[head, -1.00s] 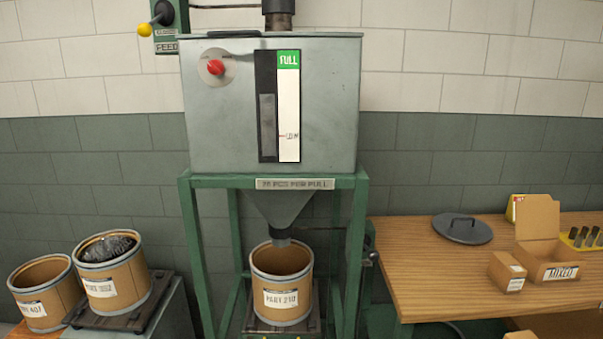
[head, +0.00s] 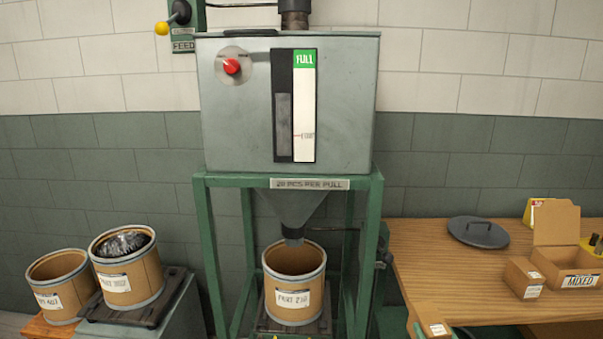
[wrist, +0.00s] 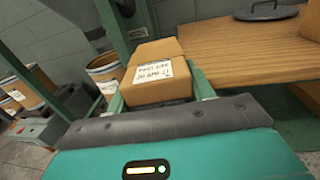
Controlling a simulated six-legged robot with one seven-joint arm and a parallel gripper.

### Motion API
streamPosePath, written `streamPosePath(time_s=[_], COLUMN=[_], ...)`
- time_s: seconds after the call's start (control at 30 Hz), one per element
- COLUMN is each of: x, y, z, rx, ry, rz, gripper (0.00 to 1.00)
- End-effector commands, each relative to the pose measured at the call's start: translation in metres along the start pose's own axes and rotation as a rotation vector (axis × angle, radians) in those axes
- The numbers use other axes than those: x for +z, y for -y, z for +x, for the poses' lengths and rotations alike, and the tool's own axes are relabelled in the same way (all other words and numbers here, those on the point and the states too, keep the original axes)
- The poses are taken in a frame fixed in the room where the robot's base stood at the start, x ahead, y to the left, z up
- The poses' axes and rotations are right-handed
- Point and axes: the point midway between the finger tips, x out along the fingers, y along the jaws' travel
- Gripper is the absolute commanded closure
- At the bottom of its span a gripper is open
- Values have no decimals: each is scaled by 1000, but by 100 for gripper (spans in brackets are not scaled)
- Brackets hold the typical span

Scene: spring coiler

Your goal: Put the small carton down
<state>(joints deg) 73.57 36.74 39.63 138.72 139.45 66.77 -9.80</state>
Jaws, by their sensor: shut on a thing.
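A small closed cardboard carton (wrist: 155,90) with a white printed label is between the fingers of my gripper (wrist: 160,92) in the wrist view. Another small carton (head: 524,278) stands on the table.
The wooden table (head: 430,255) is bare at its front left. A round dark lid (head: 478,232) and an open box marked MIXED (head: 575,270) rest on it. The green hopper frame (head: 372,240) stands left of the table, over a drum (head: 293,285).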

Motion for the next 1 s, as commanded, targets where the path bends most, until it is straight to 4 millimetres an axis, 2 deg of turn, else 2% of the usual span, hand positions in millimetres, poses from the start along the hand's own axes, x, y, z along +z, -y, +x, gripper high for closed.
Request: streamPosePath(time_s=[0.03, 0.3, 0.5, 0.7, 0.87, 1.0], x=[-11, -63, -102, -142, -161, -169], y=[-14, -72, -118, -165, -189, -196], z=[9, 41, 54, 58, 57, 56], rx=[3, -15, -17, -12, -7, -7], ry=[1, 0, 0, -1, 2, 1], rz=[9, 8, 5, 4, 1, 2], gripper=[89, 89, 89, 89, 89, 89])
